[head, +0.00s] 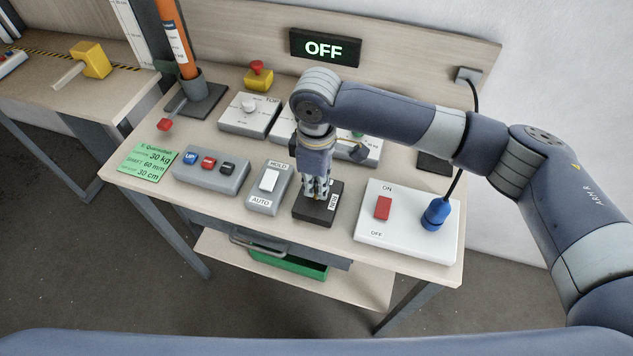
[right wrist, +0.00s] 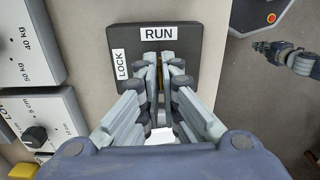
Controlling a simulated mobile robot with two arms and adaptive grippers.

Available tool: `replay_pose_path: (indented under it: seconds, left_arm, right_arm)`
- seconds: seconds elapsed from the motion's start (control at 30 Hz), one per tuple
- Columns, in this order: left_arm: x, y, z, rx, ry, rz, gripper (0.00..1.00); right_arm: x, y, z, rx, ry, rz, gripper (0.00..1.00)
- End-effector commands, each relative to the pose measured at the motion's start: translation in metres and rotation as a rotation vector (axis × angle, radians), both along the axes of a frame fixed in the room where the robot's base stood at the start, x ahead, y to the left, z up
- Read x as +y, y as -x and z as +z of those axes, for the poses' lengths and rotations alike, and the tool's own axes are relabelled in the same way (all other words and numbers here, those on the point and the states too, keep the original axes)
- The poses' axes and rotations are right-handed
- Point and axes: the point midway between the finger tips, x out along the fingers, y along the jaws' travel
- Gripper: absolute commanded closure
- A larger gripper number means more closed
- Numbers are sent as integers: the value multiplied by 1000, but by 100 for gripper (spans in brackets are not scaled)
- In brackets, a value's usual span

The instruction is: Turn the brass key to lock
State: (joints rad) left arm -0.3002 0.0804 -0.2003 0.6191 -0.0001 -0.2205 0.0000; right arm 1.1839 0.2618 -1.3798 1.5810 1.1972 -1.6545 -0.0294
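The key switch is a dark block (head: 327,197) near the front middle of the bench, with a white RUN label on its right side. In the right wrist view the block (right wrist: 196,80) shows RUN along the top and LOCK at the left. My right gripper (head: 318,196) points down onto the block. Its fingers are close together, with a sliver of the brass key (right wrist: 159,72) between them. The fingers hide most of the key, so its exact angle is hard to read. My left gripper is out of the head view; a small arm end (right wrist: 262,46) in the wrist view may be it.
A HOLD/AUTO rocker box (head: 257,199) stands close left of the block, and a white box with a red ON/OFF switch (head: 400,236) close right. A button box (head: 201,172) sits farther left. The sign (head: 325,47) reads OFF. Dial boxes stand behind.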

Motion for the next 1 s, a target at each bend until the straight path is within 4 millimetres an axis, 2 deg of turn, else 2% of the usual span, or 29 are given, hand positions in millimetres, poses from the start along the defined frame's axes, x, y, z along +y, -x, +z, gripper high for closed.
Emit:
replay_pose_path:
  seconds: [0.13, 0.5, 1.0]
  left_arm:
    - [-1, -6, 13, -10, 1, 0, 100]
    - [-1, -4, 43, -7, 2, 1, 100]
    - [0, 0, 68, -1, 0, 1, 100]
  right_arm:
    - [0, 0, 4, 1, 1, 71, 100]
    - [0, 0, 5, 1, 1, 390, 100]
    - [0, 0, 3, -1, 0, 866, 100]
